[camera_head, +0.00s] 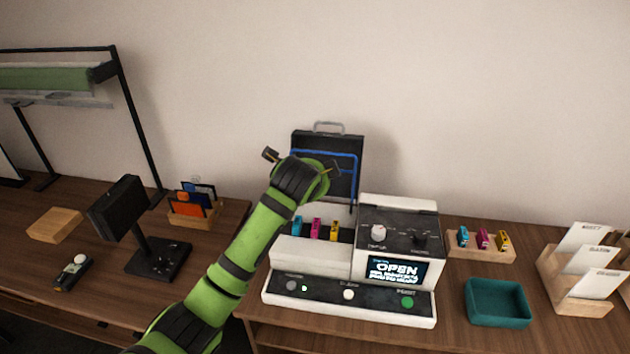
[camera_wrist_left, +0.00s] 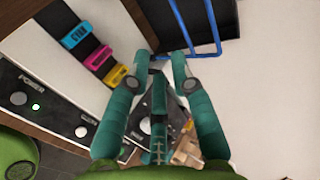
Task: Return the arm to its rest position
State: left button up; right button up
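My green left arm (camera_head: 240,245) reaches up from the lower left in front of the white machine (camera_head: 350,305). Its wrist is level with the machine's raised black lid (camera_head: 300,143), which has a blue frame (camera_head: 345,155). In the wrist view, the left gripper (camera_wrist_left: 159,62) has its two teal fingers apart with nothing held between them. The blue frame (camera_wrist_left: 205,52) is just beyond the fingertips; I cannot tell whether they touch. In the head view, the wrist mostly hides the fingers. The right gripper is in neither view.
Cyan, magenta (camera_head: 316,228) and yellow cartridges sit in the open machine. Its screen (camera_head: 395,272) reads OPEN. To the right are a wooden cartridge holder (camera_head: 480,256), a teal tray (camera_head: 497,320) and a card rack (camera_head: 575,300). A black stand (camera_head: 158,258) is left of the arm.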

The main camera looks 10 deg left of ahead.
pick_arm(q)
jog(key=shift+s, duration=0.15)
jog(key=s+a+f+n+g, duration=0.2)
jog(key=s+f+n, duration=0.2)
jog(key=s+f, duration=0.55)
jog(key=s+a+f+n+g, duration=0.2)
jog(key=s+f+n, duration=0.2)
jog(key=s+f, duration=0.5)
jog(key=s+a+f+n+g, duration=0.2)
jog(key=s+a+n, duration=0.15)
jog(key=s, duration=0.85)
jog(key=s+a+f+n+g, duration=0.1)
jog(key=s+a+n, duration=0.3)
jog(key=s, duration=0.7)
notch_tip(320, 180, down, 25)
jog(key=s+d+g, duration=0.1)
jog(key=s, duration=0.2)
jog(key=s+a+f+g, duration=0.1)
jog(key=s+a+f, duration=0.1)
jog(key=s+f, duration=1)
jog(key=s, duration=0.2)
jog(key=shift+s+a+f+g, duration=0.2)
jog(key=shift+s+a+g, duration=0.05)
jog(key=shift+s+g, duration=0.1)
